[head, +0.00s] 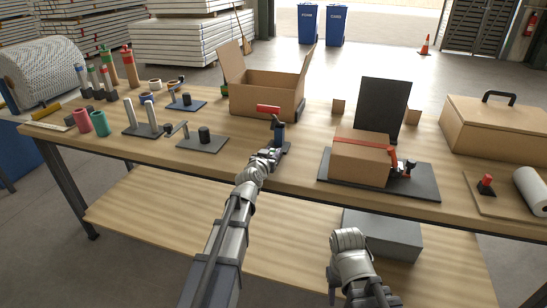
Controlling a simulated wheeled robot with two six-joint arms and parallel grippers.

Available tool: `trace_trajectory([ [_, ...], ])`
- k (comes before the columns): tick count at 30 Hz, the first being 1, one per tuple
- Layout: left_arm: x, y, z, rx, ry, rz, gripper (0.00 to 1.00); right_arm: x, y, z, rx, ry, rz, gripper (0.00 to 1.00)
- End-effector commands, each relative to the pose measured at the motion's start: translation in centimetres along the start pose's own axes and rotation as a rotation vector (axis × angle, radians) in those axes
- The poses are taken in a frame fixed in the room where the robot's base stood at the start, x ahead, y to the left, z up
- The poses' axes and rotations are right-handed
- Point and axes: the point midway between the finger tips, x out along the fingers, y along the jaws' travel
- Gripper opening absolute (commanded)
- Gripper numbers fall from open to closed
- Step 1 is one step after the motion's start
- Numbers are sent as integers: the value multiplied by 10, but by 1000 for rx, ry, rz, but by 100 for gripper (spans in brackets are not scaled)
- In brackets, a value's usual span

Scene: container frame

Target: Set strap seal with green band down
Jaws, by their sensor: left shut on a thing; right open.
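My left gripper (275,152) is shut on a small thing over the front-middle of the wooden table. I take it for the strap seal; the fingers hide most of it, and its green band is not clear at this size. My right gripper (375,293) is low at the bottom edge, in front of the table, open and apart from everything on the tabletop.
An open cardboard box (265,93) stands behind my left gripper. A closed box with a red strap (360,160) sits on a dark plate (425,186) to the right. Posts, rolls and banded bottles crowd the left. Bare tabletop (225,165) lies left of my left gripper.

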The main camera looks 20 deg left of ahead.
Motion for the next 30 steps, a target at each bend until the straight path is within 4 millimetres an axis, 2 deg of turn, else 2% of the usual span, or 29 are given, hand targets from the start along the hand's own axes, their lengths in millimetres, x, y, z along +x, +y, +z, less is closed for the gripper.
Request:
trace_trajectory([
  [9,1,0,3,0,0,0,0,3,0,0,0,0,0,50],
  [10,0,0,2,0,0,0,36,2,0,0,0,0,0,50],
  [17,0,0,1,0,0,0,62,1,0,0,0,0,0,50],
  [30,-1,0,-4,0,0,0,64,-4,0,0,0,0,0,50],
])
